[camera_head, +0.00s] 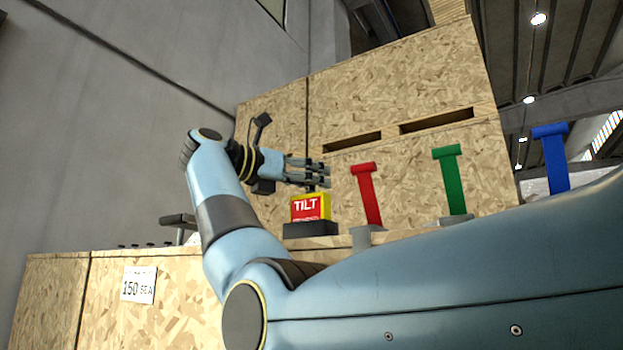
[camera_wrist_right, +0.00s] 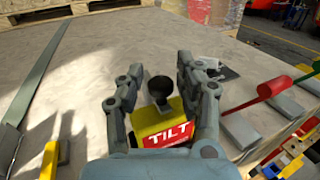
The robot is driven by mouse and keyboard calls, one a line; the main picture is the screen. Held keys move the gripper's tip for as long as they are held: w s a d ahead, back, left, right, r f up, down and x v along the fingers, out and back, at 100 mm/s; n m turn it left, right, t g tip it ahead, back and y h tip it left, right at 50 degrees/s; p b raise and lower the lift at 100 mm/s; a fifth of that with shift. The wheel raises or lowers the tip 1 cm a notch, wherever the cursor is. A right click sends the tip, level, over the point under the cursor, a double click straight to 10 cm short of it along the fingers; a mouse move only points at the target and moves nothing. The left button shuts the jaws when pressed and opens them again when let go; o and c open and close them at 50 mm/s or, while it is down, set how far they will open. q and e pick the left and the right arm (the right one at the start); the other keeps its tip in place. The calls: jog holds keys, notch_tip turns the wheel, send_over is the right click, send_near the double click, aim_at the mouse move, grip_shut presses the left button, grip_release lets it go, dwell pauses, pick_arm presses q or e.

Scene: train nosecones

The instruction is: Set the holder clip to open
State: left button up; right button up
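A yellow and red block marked TILT (camera_head: 310,208) stands on a dark base (camera_head: 311,229); the block also shows in the wrist view (camera_wrist_right: 165,132). A dark round knob (camera_wrist_right: 160,87) on a grey stem rises above it. My right gripper (camera_head: 322,173) is just above the block in the head view. In the wrist view its fingers (camera_wrist_right: 160,72) are spread on both sides of the knob, with a gap between them. I cannot tell which part is the holder clip. My left gripper is not in view.
Red (camera_head: 368,193), green (camera_head: 451,181) and blue (camera_head: 553,158) levers stand in a row to the right. A wooden panel (camera_head: 400,100) rises behind. A grey handle (camera_head: 178,220) stands at the left. A long grey strip (camera_wrist_right: 36,85) lies on the table (camera_wrist_right: 100,45).

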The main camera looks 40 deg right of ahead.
grip_shut()
jog(key=shift+d, duration=0.1)
jog(key=shift+d+f, duration=0.15)
jog(key=shift+d, duration=0.05)
jog(key=shift+d, duration=0.1)
